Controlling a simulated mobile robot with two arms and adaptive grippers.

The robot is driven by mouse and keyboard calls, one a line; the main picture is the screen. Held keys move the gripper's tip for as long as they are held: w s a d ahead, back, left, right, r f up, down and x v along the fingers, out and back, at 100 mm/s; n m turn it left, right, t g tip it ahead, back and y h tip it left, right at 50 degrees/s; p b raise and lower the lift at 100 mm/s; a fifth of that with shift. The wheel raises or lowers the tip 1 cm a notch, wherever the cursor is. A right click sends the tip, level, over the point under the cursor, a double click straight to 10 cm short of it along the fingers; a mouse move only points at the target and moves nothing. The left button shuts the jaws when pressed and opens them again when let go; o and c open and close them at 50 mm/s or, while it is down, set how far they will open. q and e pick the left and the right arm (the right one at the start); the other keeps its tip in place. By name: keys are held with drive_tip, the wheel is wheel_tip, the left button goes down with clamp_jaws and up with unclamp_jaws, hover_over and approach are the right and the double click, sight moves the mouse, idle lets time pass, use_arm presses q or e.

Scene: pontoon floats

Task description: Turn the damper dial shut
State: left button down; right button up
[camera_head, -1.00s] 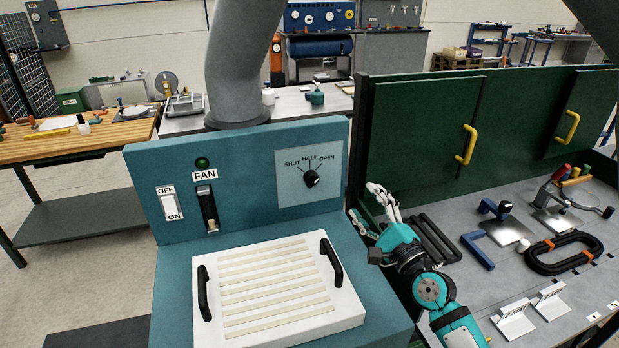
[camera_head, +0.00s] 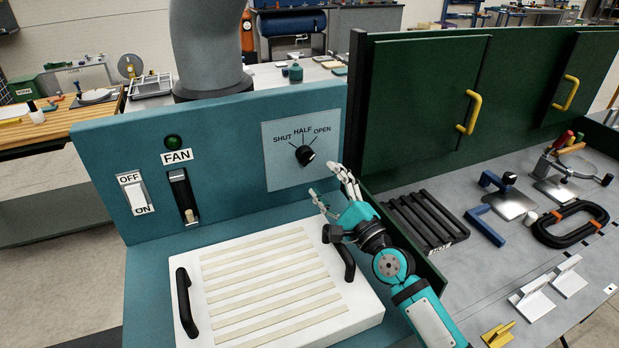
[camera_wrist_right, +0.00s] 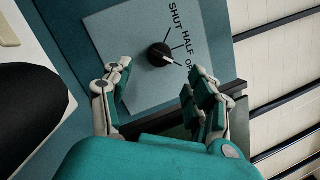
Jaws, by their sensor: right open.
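The damper dial (camera_head: 305,156) is a round black knob on a pale plate (camera_head: 282,176) marked SHUT, HALF and OPEN, on the teal panel's front. In the right wrist view the dial (camera_wrist_right: 160,55) shows a white mark that points toward OPEN. My right gripper (camera_head: 328,182) is open and empty, just below and right of the dial, not touching it. In the right wrist view the fingers of my right gripper (camera_wrist_right: 158,80) stand apart on either side of the dial, short of it. My left gripper is out of view.
The FAN lever (camera_head: 184,196) and an OFF/ON switch (camera_head: 135,194) sit left on the panel. A white slatted lid (camera_head: 340,310) with black handles lies below. A green cabinet (camera_head: 425,110) stands close at right. The panel around the dial is clear.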

sight(310, 161)
drive_tip(key=shift+p+x, duration=0.55)
drive_tip(key=shift+x, duration=0.5)
drive_tip(key=x, duration=0.4)
drive_tip(key=shift+b, duration=0.4)
drive_tip(key=shift+w+a+r, duration=0.1)
drive_tip(key=shift+w+a, duration=0.25)
drive_tip(key=shift+w, duration=0.25)
drive_tip(key=shift+r, duration=0.1)
drive_tip(key=shift+c, duration=0.4)
drive_tip(key=c, duration=1)
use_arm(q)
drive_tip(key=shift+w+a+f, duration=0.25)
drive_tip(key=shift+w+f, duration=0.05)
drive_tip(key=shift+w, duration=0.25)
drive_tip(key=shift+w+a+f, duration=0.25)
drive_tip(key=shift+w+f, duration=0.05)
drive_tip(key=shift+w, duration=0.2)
